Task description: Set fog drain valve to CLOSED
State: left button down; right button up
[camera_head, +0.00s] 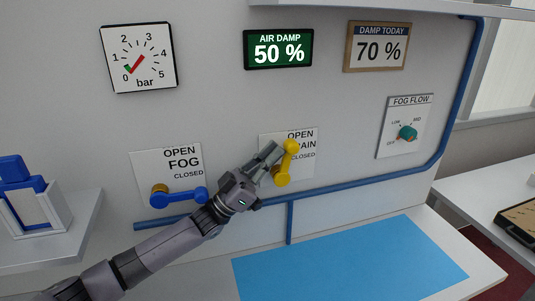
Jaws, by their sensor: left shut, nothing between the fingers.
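The drain valve has a yellow lever (287,163) in front of a white plate (309,170) marked OPEN at the top and CLOSED lower down. The lever stands nearly upright, its rounded upper end beside the word OPEN. My left gripper (275,150) is shut and empty, just left of the lever's upper part. I cannot tell whether it touches the lever. The gripper and lever hide part of the word DRAIN, and the valve's hub is not clearly seen. My right gripper is not in view.
The blue fog valve lever (180,197) lies roughly level, left of my gripper. A blue pipe (345,184) runs below the plates. A fog flow knob (407,133) is at right. A bare blue mat (350,265) lies on the counter. The air damp display (278,50) reads 50 %.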

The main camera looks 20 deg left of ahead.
aim_at(289, 154)
pick_arm(q)
jog(key=shift+w+d+r+b, duration=0.1)
jog(key=shift+w+d+b, duration=0.5)
jog(key=shift+d+b, duration=0.3)
jog(key=shift+w+d+r+b, duration=0.1)
jog(key=shift+w+d+b, duration=0.5)
jog(key=shift+d+b, duration=0.25)
jog(key=shift+d, duration=0.1)
jog(key=shift+f, duration=0.2)
jog(key=v, duration=1.1)
jog(key=shift+a+f, duration=0.2)
jog(key=shift+a, duration=0.05)
jog(key=shift+s, duration=0.25)
